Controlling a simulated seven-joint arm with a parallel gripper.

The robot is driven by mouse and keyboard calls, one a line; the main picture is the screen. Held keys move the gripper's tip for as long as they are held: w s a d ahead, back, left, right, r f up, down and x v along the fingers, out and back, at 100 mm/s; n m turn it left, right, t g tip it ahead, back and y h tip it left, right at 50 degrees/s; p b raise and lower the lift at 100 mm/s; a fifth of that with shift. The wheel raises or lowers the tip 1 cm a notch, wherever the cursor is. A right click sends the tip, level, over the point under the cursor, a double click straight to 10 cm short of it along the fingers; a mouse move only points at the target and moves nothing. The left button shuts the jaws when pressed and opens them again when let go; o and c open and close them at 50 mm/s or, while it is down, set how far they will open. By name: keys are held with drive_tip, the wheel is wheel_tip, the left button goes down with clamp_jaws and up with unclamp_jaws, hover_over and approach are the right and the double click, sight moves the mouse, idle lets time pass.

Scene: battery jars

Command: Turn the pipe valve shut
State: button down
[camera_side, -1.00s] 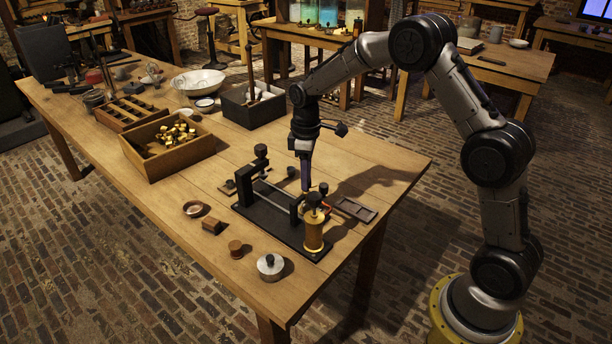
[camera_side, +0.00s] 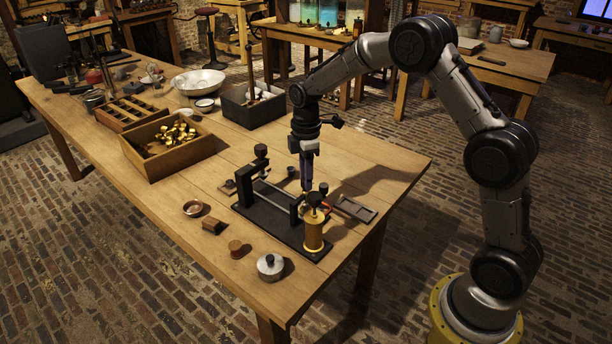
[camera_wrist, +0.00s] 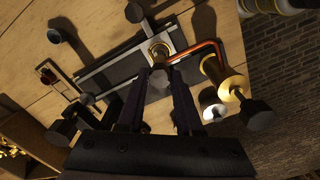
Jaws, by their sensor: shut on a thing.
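The pipe valve (camera_wrist: 160,49) shows in the wrist view as a brass fitting at the fingertips, beside a copper pipe (camera_wrist: 208,47). It belongs to a dark-based apparatus (camera_side: 268,218) near the table's front right corner. My gripper (camera_wrist: 158,78) points down over it with its fingers close together, shut on the valve. The fingers cover part of the valve, so its exact angle cannot be told. In the side view my gripper (camera_side: 305,188) stands just behind the brass cylinder (camera_side: 314,234), and the valve is mostly hidden there.
Black-topped posts stand close to my gripper, one at the left (camera_side: 261,157). A dark flat tray (camera_side: 356,208) lies at the right. A round metal weight (camera_side: 270,266) and small wooden pieces lie in front. A wooden box of brass parts (camera_side: 168,147) stands farther left.

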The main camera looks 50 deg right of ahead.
drive_tip(key=shift+r, duration=0.1)
drive_tip(key=c, duration=0.6)
unclamp_jaws()
wheel_tip(320, 180, up, 14)
drive_tip(key=shift+f, duration=0.15)
